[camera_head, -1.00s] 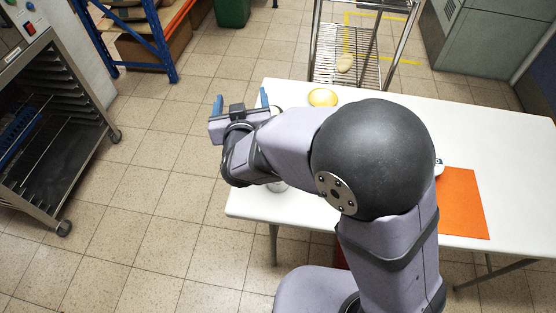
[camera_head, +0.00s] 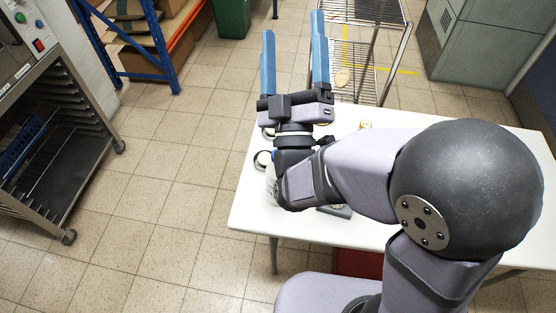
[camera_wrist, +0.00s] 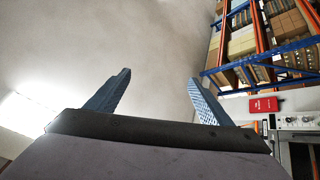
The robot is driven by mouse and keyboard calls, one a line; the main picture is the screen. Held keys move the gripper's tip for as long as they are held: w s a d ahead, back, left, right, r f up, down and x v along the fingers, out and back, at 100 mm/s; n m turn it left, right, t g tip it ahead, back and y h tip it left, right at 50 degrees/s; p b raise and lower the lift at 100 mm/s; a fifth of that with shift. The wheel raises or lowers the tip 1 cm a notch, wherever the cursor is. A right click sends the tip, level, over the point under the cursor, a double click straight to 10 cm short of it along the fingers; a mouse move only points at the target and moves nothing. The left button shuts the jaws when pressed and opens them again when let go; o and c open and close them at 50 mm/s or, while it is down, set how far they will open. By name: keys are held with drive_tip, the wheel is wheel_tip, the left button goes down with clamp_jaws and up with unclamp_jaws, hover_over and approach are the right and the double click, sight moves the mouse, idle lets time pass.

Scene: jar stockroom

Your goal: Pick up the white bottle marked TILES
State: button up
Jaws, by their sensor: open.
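My gripper (camera_head: 293,24) is open and empty, with its two blue fingers pointing toward the back of the room, over the left part of the white table (camera_head: 252,211). In the wrist view my gripper (camera_wrist: 159,76) has nothing between its fingers, only a pale wall or ceiling beyond. A white rounded container (camera_head: 270,186) stands at the table's left side, mostly hidden behind my wrist. A round pale lid or jar top (camera_head: 262,159) shows just above it. I cannot read TILES on anything, so I cannot tell which thing is that bottle.
A small yellowish item (camera_head: 365,124) lies near the table's back edge. A dark flat item (camera_head: 338,211) is partly hidden under my arm. A wire rack (camera_head: 361,83) stands behind the table, and a metal tray cart (camera_head: 60,150) at the left. Floor between cart and table is clear.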

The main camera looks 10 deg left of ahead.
drive_tip(key=f+m+g+h+b, duration=0.1)
drive_tip(key=f+m+g+b, duration=0.2)
drive_tip(key=f, duration=1.2)
drive_tip(key=a+f+m+g+h+b, duration=0.1)
drive_tip(key=f+m+g+h+b, duration=0.1)
drive_tip(key=f, duration=1.3)
drive_tip(key=a+f+m+g+h+b, duration=0.1)
drive_tip(key=f+m+g+b, duration=0.4)
drive_tip(key=f, duration=1)
drive_tip(key=shift+a+f+m+h+b, duration=0.25)
drive_tip(key=shift+f+m+h+b, duration=0.2)
drive_tip(key=shift+m+b, duration=0.5)
drive_tip(key=shift+s+f+m+h+b, duration=0.25)
drive_tip(key=shift+s+f+h+b, duration=0.25)
drive_tip(key=shift+s+f, duration=0.4)
drive_tip(key=shift+s+r+t+h, duration=0.35)
drive_tip(key=shift+s+r+t, duration=0.75)
drive_tip(key=shift+t, duration=0.1)
drive_tip(key=shift+s+r+t, duration=0.4)
drive_tip(key=shift+r, duration=0.15)
drive_tip(key=shift+w+d+p, duration=0.25)
drive_tip(key=shift+w+p, duration=0.05)
drive_tip(key=shift+w, duration=1.55)
drive_tip(key=shift+w+d+p, duration=0.2)
drive_tip(key=shift+w+p, duration=0.05)
drive_tip(key=shift+w, duration=1.6)
drive_tip(key=shift+f, duration=0.1)
drive_tip(key=shift+c, duration=0.3)
